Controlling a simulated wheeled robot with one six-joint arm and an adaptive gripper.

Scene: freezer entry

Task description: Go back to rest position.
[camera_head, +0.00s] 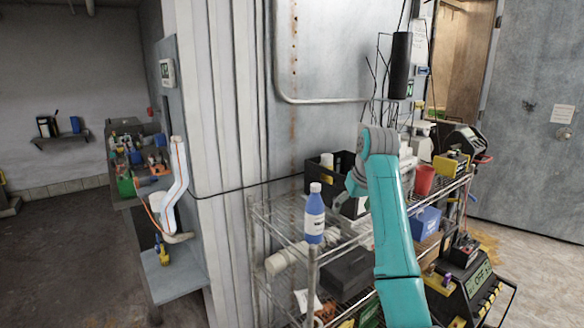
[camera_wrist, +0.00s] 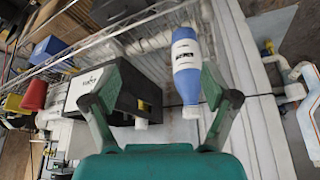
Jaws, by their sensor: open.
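My gripper (camera_wrist: 160,98) is open in the wrist view, its two green fingers spread wide with nothing held between them. A blue bottle with a white label and white cap (camera_head: 314,215) stands upright on the wire rack's upper shelf. The bottle also shows in the wrist view (camera_wrist: 187,65), beyond the fingers and nearer the right one. In the head view my teal arm reaches up over the rack and bends left at the wrist, near the bottle and the black bin (camera_head: 318,179). The fingers are hard to make out there.
The wire rack (camera_head: 313,262) carries the black bin, a red cup (camera_head: 425,180), a blue box (camera_head: 424,222) and tools. A corrugated wall (camera_head: 211,110) stands behind and left. A cluttered workbench (camera_head: 168,265) is further left. Open floor (camera_head: 65,240) shows at far left.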

